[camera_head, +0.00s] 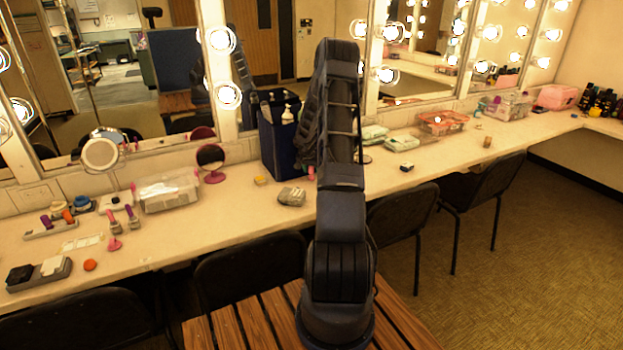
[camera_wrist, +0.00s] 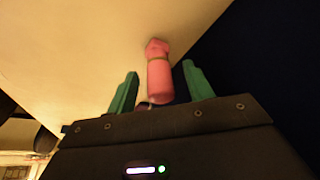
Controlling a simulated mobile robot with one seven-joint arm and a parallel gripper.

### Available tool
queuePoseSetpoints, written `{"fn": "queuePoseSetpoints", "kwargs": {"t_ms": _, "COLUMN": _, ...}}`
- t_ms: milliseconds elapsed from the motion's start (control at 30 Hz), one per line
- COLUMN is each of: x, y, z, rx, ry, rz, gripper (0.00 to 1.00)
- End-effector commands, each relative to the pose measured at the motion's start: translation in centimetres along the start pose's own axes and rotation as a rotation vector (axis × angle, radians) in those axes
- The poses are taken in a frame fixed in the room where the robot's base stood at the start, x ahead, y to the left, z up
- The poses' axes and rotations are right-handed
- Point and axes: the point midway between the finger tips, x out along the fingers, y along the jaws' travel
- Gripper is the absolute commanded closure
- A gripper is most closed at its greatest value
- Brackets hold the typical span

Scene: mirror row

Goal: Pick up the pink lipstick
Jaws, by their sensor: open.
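The pink lipstick (camera_wrist: 159,76) shows in the wrist view, on the pale counter close to a dark blue surface. My gripper (camera_wrist: 160,85) has two green fingers standing apart. The lipstick lies between them in the picture, with its far end reaching beyond the fingertips. A gap shows on each side, and I see no finger touching it. In the head view my arm covers the gripper and most of the counter around it, so I cannot make out the lipstick clearly there.
A dark blue bin (camera_head: 276,146) with bottles stands on the counter (camera_head: 238,198) just left of my arm. A small grey item (camera_head: 292,196) lies in front of it. A round pink mirror (camera_head: 211,158) and a clear box (camera_head: 169,194) stand further left. Chairs line the front edge.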

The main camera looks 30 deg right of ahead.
Motion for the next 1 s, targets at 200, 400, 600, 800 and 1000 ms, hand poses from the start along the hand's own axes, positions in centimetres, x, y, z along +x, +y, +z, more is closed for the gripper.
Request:
{"fn": "queuePoseSetpoints", "kwargs": {"t_ms": 200, "x": 0.2, "y": 0.0, "z": 0.0, "rx": 0.000, "ry": 0.000, "rz": 0.000, "gripper": 0.48}}
{"fn": "queuePoseSetpoints", "kwargs": {"t_ms": 400, "x": 0.2, "y": 0.0, "z": 0.0, "rx": 0.000, "ry": 0.000, "rz": 0.000, "gripper": 0.76}}
{"fn": "queuePoseSetpoints", "kwargs": {"t_ms": 600, "x": 0.2, "y": 0.0, "z": 0.0, "rx": 0.000, "ry": 0.000, "rz": 0.000, "gripper": 0.98}}
{"fn": "queuePoseSetpoints", "kwargs": {"t_ms": 800, "x": 0.0, "y": 0.0, "z": -0.1, "rx": 0.000, "ry": 0.001, "rz": -0.001, "gripper": 0.98}}
{"fn": "queuePoseSetpoints", "kwargs": {"t_ms": 1000, "x": -1.8, "y": -0.1, "z": -0.9, "rx": 0.001, "ry": 0.004, "rz": -0.002, "gripper": 0.98}}
